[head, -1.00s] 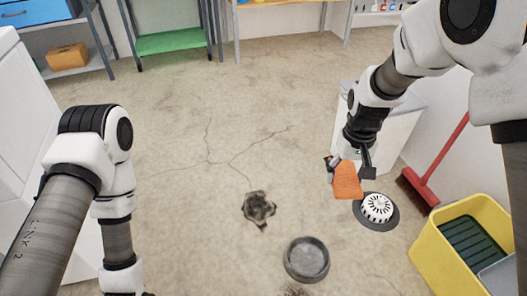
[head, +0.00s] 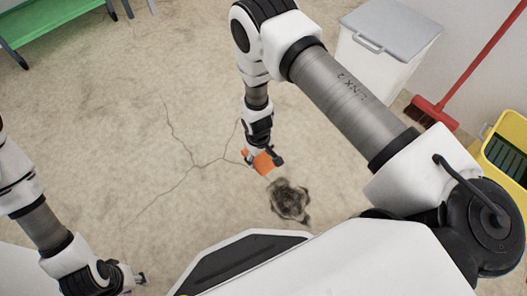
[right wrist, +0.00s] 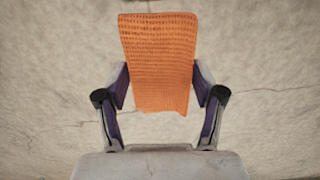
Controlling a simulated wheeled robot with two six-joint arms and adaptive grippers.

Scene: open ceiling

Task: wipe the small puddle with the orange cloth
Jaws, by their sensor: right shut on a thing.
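The orange cloth (head: 262,165) is held by my right gripper (head: 264,158), low near the floor in the middle of the head view. In the right wrist view the cloth (right wrist: 158,50) sits between the two fingers of my right gripper (right wrist: 160,88), which are shut on it. A dark, ragged-edged patch (head: 290,201) lies on the floor just below and right of the cloth. I cannot tell whether it is the puddle; no other wet spot shows clearly. My left gripper (head: 132,279) is at the lower left, small and partly cut off, its opening unclear.
Thin cracks (head: 195,161) run across the mostly clear beige floor. A white lidded bin (head: 385,65), red broom (head: 434,112) and yellow bucket (head: 508,145) stand at the right. A green bench (head: 40,20) is at the upper left. My right arm covers much of the right side.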

